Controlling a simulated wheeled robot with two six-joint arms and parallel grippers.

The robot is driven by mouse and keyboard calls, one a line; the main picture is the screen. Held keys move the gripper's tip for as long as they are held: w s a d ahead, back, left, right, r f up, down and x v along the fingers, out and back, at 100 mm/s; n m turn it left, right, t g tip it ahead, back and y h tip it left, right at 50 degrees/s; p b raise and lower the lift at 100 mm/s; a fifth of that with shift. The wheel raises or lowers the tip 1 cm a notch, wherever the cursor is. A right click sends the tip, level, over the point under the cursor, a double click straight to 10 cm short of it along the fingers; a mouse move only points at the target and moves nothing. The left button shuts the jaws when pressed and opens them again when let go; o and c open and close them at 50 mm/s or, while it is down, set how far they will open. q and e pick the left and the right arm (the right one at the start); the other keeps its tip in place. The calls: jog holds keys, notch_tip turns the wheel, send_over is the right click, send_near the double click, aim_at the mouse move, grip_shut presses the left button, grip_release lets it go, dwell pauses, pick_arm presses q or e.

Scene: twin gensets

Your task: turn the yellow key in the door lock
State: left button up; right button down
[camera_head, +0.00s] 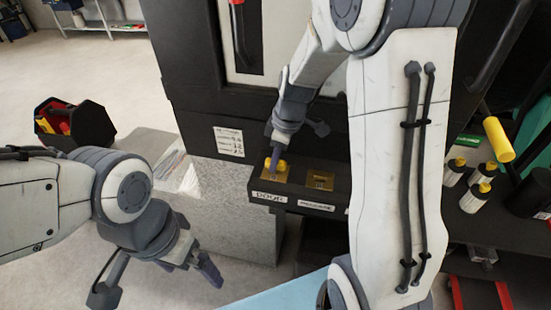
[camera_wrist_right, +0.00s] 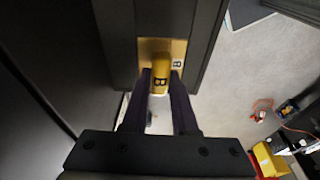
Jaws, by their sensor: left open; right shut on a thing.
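The yellow key (camera_head: 276,164) stands in the brass lock plate on the black ledge, above a label (camera_head: 268,197) that reads DOOR. My right gripper (camera_wrist_right: 161,98) is shut on the key, one dark finger on each side. In the head view my right gripper (camera_head: 281,146) comes down onto the key from above. My left gripper (camera_head: 158,279) is open and empty at the lower left, away from the lock.
A second brass plate (camera_head: 320,180) sits to the right on the ledge. Several yellow-capped bottles (camera_head: 471,198) stand on the dark shelf at right. A black toolbox (camera_head: 75,125) is on the floor at left. Open floor (camera_head: 110,75) lies at upper left.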

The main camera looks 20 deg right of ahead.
jog(key=m, duration=0.1)
jog(key=m+p, duration=0.1)
jog(key=shift+s+r+m, duration=0.1)
jog(key=shift+r+m, duration=0.1)
jog(key=shift+m, duration=0.1)
jog(key=m+p, duration=0.3)
jog(key=m+t+h+p, duration=0.1)
jog(key=m+p, duration=0.2)
jog(key=m, duration=0.1)
jog(key=shift+h+p, duration=0.3)
jog(key=shift+p, duration=0.1)
jog(key=shift+m+p, duration=0.95)
jog(key=shift+m, duration=0.05)
jog(key=f+m+b, duration=0.1)
jog(key=b, duration=0.2)
jog(key=shift+h, duration=0.3)
jog(key=shift+m+b, duration=0.9)
jog(key=shift+b, duration=0.3)
jog(key=shift+m+h+b, duration=0.4)
jog(key=shift+m+b, duration=0.7)
jog(key=shift+b, duration=0.15)
jog(key=shift+r+m+b, duration=0.25)
jog(key=shift+m+b, duration=0.15)
jog(key=shift+m, duration=0.3)
